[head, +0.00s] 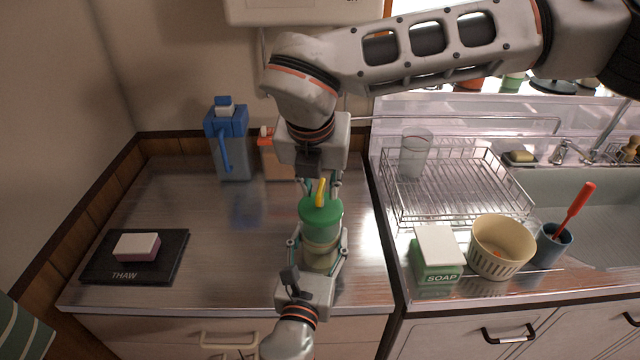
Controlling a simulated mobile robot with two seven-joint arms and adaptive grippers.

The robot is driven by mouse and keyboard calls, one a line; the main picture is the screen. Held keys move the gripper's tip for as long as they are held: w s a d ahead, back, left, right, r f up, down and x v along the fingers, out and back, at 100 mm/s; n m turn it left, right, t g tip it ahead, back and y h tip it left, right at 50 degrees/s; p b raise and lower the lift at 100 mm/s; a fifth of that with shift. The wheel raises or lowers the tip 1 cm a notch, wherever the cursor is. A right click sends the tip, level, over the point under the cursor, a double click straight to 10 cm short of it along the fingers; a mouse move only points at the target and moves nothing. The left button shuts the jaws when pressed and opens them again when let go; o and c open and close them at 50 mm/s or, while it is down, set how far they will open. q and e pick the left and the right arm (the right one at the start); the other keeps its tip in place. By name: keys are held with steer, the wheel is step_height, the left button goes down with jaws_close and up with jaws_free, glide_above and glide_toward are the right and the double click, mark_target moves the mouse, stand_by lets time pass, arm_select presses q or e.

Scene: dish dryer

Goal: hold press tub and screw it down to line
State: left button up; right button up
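The press tub (322,236) has a green lid (321,209) with a yellow handle (320,191) on top and a pale, see-through body. It is roughly upright over the left counter near the front edge. My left gripper (319,246) comes from the front, with its fingers on both sides of the tub's lower body, apparently shut on it. My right gripper (321,187) reaches down from behind. Its fingers are spread to either side of the yellow handle, close to the lid. Their tips are hidden behind the lid, so I cannot tell whether they touch it. No line shows clearly.
A blue jug (232,150) and an orange item (268,160) stand behind. A wire rack (450,185), soap box (437,262), cream bowl (502,245) and blue cup (552,247) are right. The left counter's middle is clear.

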steer(key=shift+r, duration=0.1)
steer(key=v, duration=1.1)
steer(key=shift+s+r, duration=0.2)
steer(key=shift+r, duration=0.15)
steer(key=shift+o, duration=0.4)
stand_by(1.6)
steer(key=o, duration=0.9)
steer(key=shift+c, duration=0.2)
steer(key=w+d+n+g+y, duration=0.4)
steer(key=d+n+y, duration=0.2)
steer(key=n, duration=1.2)
steer(key=x, duration=1.2)
steer(key=shift+w+d+f, duration=0.1)
steer(key=shift+w+d, duration=0.2)
steer(key=shift+d, duration=0.05)
steer(key=shift+c, duration=0.4)
